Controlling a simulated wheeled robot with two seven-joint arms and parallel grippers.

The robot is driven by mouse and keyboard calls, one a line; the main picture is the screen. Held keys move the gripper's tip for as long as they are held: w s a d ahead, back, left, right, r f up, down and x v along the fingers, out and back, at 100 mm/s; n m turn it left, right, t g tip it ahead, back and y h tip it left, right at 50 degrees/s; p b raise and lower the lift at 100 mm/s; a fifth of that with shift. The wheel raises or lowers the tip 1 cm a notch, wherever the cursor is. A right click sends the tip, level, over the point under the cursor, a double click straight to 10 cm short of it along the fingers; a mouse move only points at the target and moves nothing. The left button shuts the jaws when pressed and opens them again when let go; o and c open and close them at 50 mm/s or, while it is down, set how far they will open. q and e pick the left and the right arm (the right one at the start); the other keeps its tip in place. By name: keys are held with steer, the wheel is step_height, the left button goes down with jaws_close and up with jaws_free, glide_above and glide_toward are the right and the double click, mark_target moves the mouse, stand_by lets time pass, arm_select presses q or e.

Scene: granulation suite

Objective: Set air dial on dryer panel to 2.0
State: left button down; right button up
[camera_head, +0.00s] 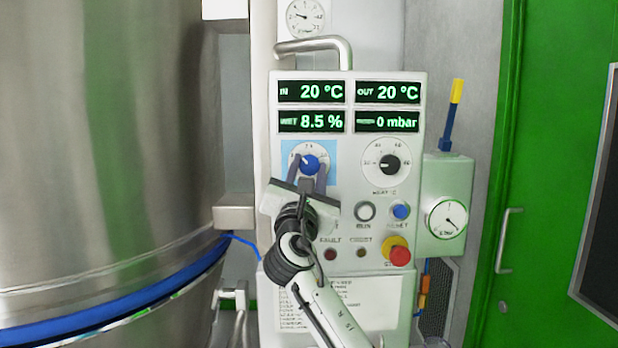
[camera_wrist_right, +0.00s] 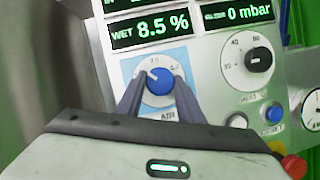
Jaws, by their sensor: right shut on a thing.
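The dryer panel (camera_head: 347,75) is a pale box with green-digit displays. The air dial (camera_head: 309,163) is a blue knob on a light-blue square at its left, below the "8.5 %" display. My right gripper (camera_head: 309,178) reaches up from below, with its two fingers on either side of the blue knob, shut on it. In the right wrist view the knob (camera_wrist_right: 159,81) sits between the fingertips, its white pointer toward the upper left. Part of the dial's scale and its label are hidden by the fingers. My left gripper is not in view.
A black heat dial (camera_head: 388,164) is right of the air dial. Below are a white button (camera_head: 365,211), a blue button (camera_head: 400,211) and a red-yellow stop button (camera_head: 398,252). A large steel vessel (camera_head: 110,140) stands left; a green door (camera_head: 545,130) is right.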

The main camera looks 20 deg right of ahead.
steer(key=m+g+h, duration=0.1)
steer(key=m, duration=0.1)
steer(key=m+h+b, duration=0.1)
steer(key=m, duration=0.2)
steer(key=shift+a+g, duration=0.2)
steer(key=shift+g, duration=0.2)
steer(key=m+g, duration=0.1)
steer(key=m, duration=0.2)
steer(key=shift+r+h, duration=0.1)
steer(key=shift+h, duration=0.2)
steer(key=shift+w+m+g, duration=0.1)
steer(key=shift+m+g, duration=0.5)
steer(key=shift+m, duration=0.7)
steer(key=o, duration=1.1)
steer(key=shift+c, duration=0.2)
steer(key=shift+a, duration=0.1)
